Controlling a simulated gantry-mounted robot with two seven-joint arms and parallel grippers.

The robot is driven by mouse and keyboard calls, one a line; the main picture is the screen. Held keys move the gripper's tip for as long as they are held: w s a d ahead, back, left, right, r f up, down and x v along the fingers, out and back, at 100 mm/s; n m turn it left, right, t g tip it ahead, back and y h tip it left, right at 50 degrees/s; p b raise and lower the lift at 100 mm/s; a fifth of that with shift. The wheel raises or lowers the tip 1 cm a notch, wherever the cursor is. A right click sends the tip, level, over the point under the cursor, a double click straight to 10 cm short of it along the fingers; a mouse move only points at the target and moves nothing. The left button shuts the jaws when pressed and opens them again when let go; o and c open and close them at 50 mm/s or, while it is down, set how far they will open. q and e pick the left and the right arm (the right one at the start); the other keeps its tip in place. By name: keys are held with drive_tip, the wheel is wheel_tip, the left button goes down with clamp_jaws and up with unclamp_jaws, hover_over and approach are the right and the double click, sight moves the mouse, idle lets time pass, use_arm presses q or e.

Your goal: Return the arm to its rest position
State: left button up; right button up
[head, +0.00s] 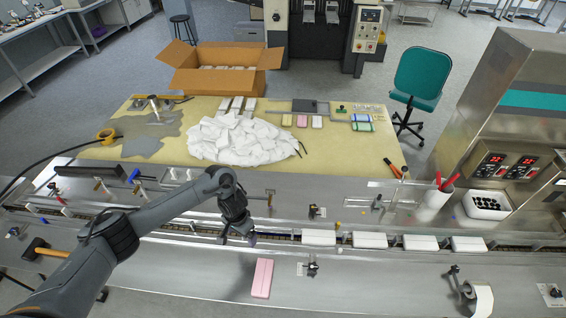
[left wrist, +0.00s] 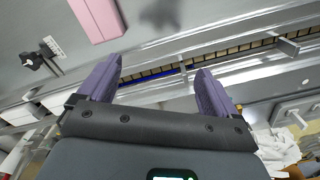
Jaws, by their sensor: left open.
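My left gripper (head: 252,239) hangs above the conveyor channel near the middle of the machine in the head view. In the left wrist view its two purple fingers (left wrist: 155,85) are spread apart with nothing between them. The conveyor channel (left wrist: 240,48) runs beyond the fingertips. A pink block (head: 262,278) lies on the steel deck in front of the channel, just right of and nearer than the gripper. It also shows at the top of the left wrist view (left wrist: 97,18), apart from the fingers. My right gripper is not in view.
Several white packs (head: 370,240) sit along the conveyor to the right of the gripper. A hammer (head: 45,251) lies at the left. A white bag heap (head: 240,138) covers the beige table behind. Small clamps and knobs (head: 313,268) stand up from the deck.

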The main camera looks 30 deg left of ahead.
use_arm(q)
drive_tip(key=s+d+f, duration=0.1)
drive_tip(key=s, duration=0.1)
drive_tip(key=s+d+f+g+p, duration=0.1)
drive_tip(key=s+f, duration=0.1)
drive_tip(key=s, duration=0.1)
drive_tip(key=s+d+f+g, duration=0.1)
drive_tip(key=s+f, duration=0.1)
drive_tip(key=s, duration=0.1)
drive_tip(key=shift+s+f+p, duration=0.15)
drive_tip(key=shift+f+p, duration=0.1)
drive_tip(key=shift+p, duration=0.15)
drive_tip(key=s+d+f+h+p, duration=0.3)
drive_tip(key=s+d+h, duration=0.1)
drive_tip(key=s+d, duration=1.05)
drive_tip(key=s+d+r+t+h+p, duration=0.2)
drive_tip(key=d+r+p, duration=0.35)
drive_tip(key=d, duration=0.85)
drive_tip(key=w+r+n+t+y, duration=0.1)
drive_tip(key=w+r+n+t, duration=0.15)
drive_tip(key=r, duration=0.65)
drive_tip(key=w+a+r+m+t+y, duration=0.1)
drive_tip(key=a+r+m+y, duration=0.3)
drive_tip(key=a+r, duration=0.9)
drive_tip(key=a, duration=0.3)
drive_tip(key=shift+w+r+y, duration=0.2)
drive_tip(key=shift+w+y, duration=0.1)
drive_tip(key=shift+y, duration=0.1)
